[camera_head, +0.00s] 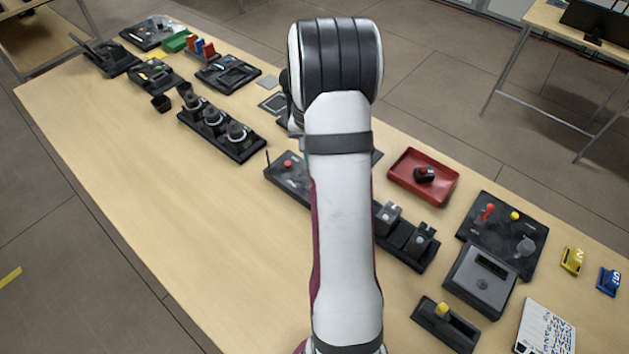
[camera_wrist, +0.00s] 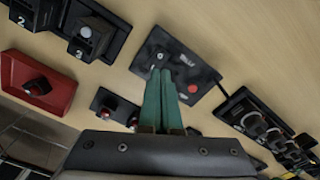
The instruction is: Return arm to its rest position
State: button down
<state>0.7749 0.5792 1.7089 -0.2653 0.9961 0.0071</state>
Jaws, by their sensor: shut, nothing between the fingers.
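My arm (camera_head: 342,200) rises from the bottom middle of the head view and bends over at its dark elbow. My gripper is hidden behind the arm in that view. In the wrist view my gripper (camera_wrist: 160,72) shows as two green fingers, shut together with nothing between them. The fingertips appear over a dark panel with a red button (camera_wrist: 193,88), and I cannot tell how high above it they are. The same panel (camera_head: 284,175) shows in the head view, partly hidden by my arm.
A red tray (camera_head: 405,188) with a dark object in it lies right of my arm. A dark panel with several round knobs (camera_head: 250,150) lies to the left. The table's left front is bare.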

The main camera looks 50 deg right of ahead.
jog(key=shift+r, duration=0.15)
jog(key=s+a+r+n+y, duration=0.1)
jog(key=s+a+r+n, duration=0.15)
jog(key=a+r, duration=0.7)
jog(key=s+a+r+n, duration=0.2)
jog(key=s+a, duration=0.2)
jog(key=a, duration=1.2)
jog(key=s+a+n, duration=0.2)
jog(key=s+a, duration=0.5)
jog(key=s, duration=0.3)
jog(key=shift+s+a+f+y, duration=0.2)
jog(key=shift+s+f+y, duration=0.15)
jog(key=shift+f+y, duration=0.05)
